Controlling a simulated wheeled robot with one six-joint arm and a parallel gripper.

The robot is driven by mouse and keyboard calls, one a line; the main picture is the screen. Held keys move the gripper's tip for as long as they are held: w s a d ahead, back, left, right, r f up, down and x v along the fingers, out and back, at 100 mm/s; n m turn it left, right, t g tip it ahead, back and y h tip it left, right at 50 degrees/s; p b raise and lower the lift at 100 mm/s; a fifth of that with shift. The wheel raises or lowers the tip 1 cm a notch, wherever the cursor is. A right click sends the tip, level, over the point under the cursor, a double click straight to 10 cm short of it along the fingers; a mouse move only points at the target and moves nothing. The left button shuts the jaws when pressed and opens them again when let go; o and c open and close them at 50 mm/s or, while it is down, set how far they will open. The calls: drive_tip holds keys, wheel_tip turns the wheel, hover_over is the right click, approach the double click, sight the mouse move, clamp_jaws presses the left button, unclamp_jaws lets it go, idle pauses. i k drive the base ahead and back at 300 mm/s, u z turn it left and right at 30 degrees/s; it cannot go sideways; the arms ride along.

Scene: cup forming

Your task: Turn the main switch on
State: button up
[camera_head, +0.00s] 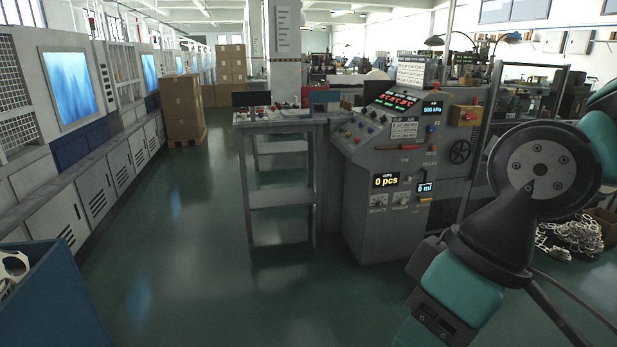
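A grey machine console (385,165) stands right of centre, with coloured buttons and lit displays on its sloped top. A yellow box with a red part (466,115) is mounted on the machine's upper right side; it looks like a main switch, but its position is too small to read. A red handle (404,148) lies across the console front. My arm (540,170) fills the right foreground, in front of and to the right of the console, apart from the yellow box in the picture. My gripper's fingers do not show.
A grey table (280,118) with small items adjoins the console on the left. Stacked cartons (182,105) stand at the back left. A blue bin (60,300) is at the lower left. The green floor ahead is clear.

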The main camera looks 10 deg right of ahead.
sight(468, 117)
drive_tip(key=z, duration=0.1)
drive_tip(key=i, duration=1.05)
drive_tip(key=z, duration=0.95)
drive_tip(key=i, duration=1.5)
drive_tip(key=z, duration=0.45)
drive_tip(key=i, duration=1.7)
drive_tip(key=z, duration=0.05)
